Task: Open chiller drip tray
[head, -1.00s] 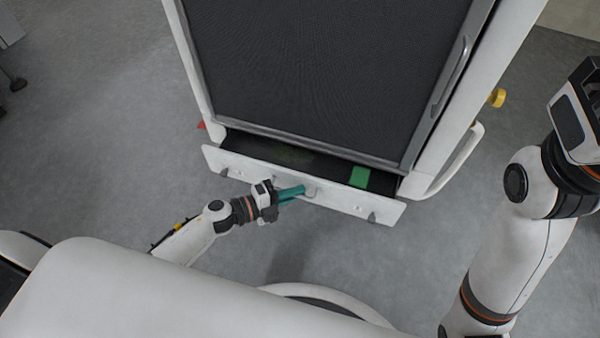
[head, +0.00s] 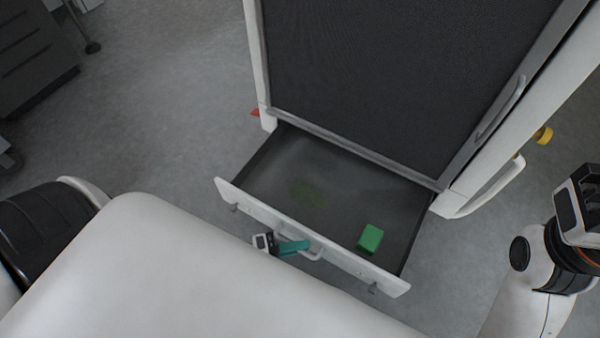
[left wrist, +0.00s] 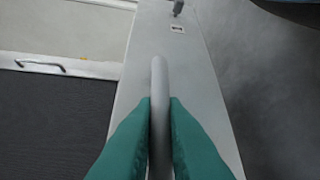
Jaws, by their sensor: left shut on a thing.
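The chiller drip tray (head: 265,183) is a shallow dark drawer with a white front panel (head: 340,259), and it stands well out from the base of the chiller (head: 390,80). A green block (head: 370,238) and a faint greenish stain lie on its floor. My left gripper (head: 293,247) has teal fingers and is shut on the handle (head: 313,252) at the middle of the front panel. In the left wrist view the fingers press on both sides of the grey handle bar (left wrist: 159,100). My right arm shows at the right edge; its fingers are out of view.
A white side handle (head: 490,192) and a yellow knob (head: 543,135) stick out at the chiller's right. A red part (head: 255,113) shows at its lower left. A dark cabinet (head: 35,60) stands at the far left. Grey floor left of the chiller is clear.

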